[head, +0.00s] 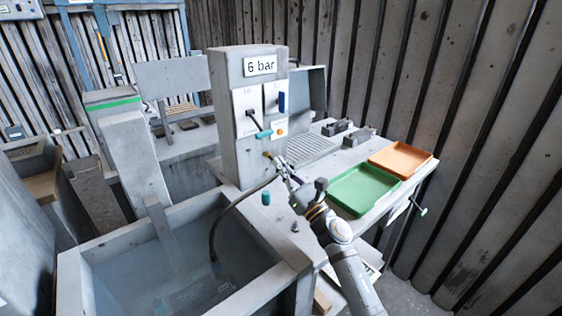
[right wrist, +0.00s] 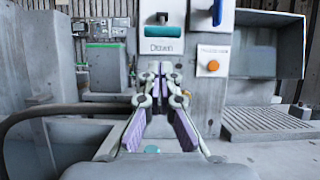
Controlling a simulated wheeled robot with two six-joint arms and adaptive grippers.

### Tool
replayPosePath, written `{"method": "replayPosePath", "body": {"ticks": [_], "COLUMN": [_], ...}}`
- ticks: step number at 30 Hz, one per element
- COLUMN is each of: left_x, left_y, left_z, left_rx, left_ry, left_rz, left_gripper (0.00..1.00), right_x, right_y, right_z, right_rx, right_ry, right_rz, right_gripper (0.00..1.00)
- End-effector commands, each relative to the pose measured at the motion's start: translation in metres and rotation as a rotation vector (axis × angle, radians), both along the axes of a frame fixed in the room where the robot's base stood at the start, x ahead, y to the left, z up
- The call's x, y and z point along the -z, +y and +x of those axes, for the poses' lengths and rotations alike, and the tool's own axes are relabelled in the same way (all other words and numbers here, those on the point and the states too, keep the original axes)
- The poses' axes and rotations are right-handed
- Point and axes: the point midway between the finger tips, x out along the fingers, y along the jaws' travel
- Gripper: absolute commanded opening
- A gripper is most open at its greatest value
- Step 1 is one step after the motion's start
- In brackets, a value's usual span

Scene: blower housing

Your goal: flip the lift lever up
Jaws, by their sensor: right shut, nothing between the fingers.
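The lever with a teal grip (head: 264,134) sits on the left plate of the grey post; its grip hangs low, away from its black pivot (head: 249,113). In the right wrist view the teal grip (right wrist: 152,33) lies level, just above a printed label that is hard to read. My right gripper (head: 270,158) is shut and empty. Its fingertips (right wrist: 160,68) point at the post, below the teal grip and apart from it in the picture. My left gripper is not in view.
A blue handle (head: 282,101) and an orange button (head: 279,132) are right of the lever. A water tank (head: 90,262) with a dark hose stands at the left front. A green tray (head: 362,190) and an orange tray (head: 401,158) lie on the right bench.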

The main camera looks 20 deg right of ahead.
Motion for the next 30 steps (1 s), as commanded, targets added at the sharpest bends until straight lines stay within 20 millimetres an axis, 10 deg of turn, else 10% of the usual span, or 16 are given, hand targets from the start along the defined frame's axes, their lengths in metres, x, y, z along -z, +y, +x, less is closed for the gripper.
{"method": "replayPosePath", "body": {"ticks": [12,30], "left_x": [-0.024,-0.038], "left_y": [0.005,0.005], "left_z": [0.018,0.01], "left_rx": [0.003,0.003], "left_ry": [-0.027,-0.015], "left_rz": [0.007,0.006], "left_gripper": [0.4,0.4], "right_x": [-0.03,-0.037], "right_y": [0.022,0.016], "right_z": [0.055,0.058], "right_rx": [0.0,0.001], "right_ry": [0.0,0.02], "right_rz": [0.002,-0.01], "right_gripper": [0.0,0.0]}}
